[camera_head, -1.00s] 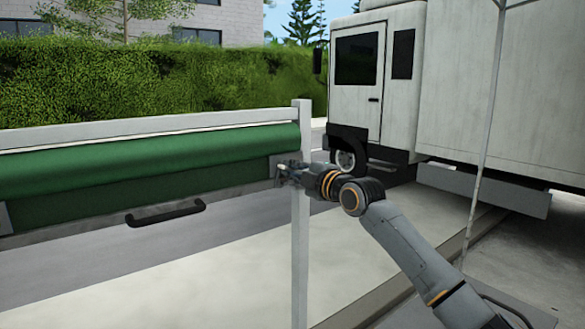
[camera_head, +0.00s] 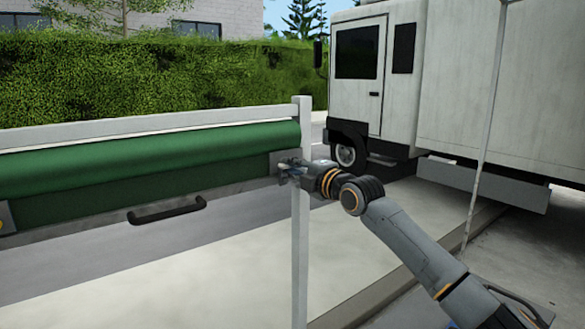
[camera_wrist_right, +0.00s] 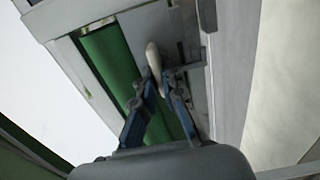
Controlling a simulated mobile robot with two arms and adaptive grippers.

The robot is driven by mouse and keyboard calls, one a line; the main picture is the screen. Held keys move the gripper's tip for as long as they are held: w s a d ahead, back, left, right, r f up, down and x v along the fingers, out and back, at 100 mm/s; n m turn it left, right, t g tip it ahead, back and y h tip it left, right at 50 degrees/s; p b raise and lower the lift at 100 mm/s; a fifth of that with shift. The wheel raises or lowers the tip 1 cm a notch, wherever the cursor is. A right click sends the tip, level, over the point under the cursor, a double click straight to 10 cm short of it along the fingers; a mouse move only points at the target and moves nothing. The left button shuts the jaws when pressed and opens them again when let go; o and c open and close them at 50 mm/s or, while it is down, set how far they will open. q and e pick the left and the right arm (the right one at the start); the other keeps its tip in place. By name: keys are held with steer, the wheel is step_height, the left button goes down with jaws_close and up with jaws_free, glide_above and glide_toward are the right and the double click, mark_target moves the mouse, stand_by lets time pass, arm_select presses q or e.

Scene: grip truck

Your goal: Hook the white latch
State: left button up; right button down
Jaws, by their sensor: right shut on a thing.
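The white latch (camera_wrist_right: 153,62) shows in the right wrist view as a pale, rounded lever beside a grey metal plate. My right gripper (camera_wrist_right: 164,80) is shut on it, with its blue-grey fingers on either side of the lever's lower end. In the head view my right gripper (camera_head: 288,171) is at the right end of the green roll-up cover's (camera_head: 150,150) lower bar, close to the white post (camera_head: 300,230). The latch is too small and covered to make out there. My left gripper is in neither view.
A black handle (camera_head: 167,210) hangs from the cover's lower bar. A white top rail (camera_head: 150,128) runs above the cover. A white truck (camera_head: 375,75) stands behind at right, with a thin pole (camera_head: 480,150) in front. A hedge (camera_head: 150,80) lines the back.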

steer(key=c, duration=1.4)
jaws_free()
steer(key=shift+c, duration=0.2)
steer(key=v, duration=1.2)
steer(key=shift+f, duration=0.2)
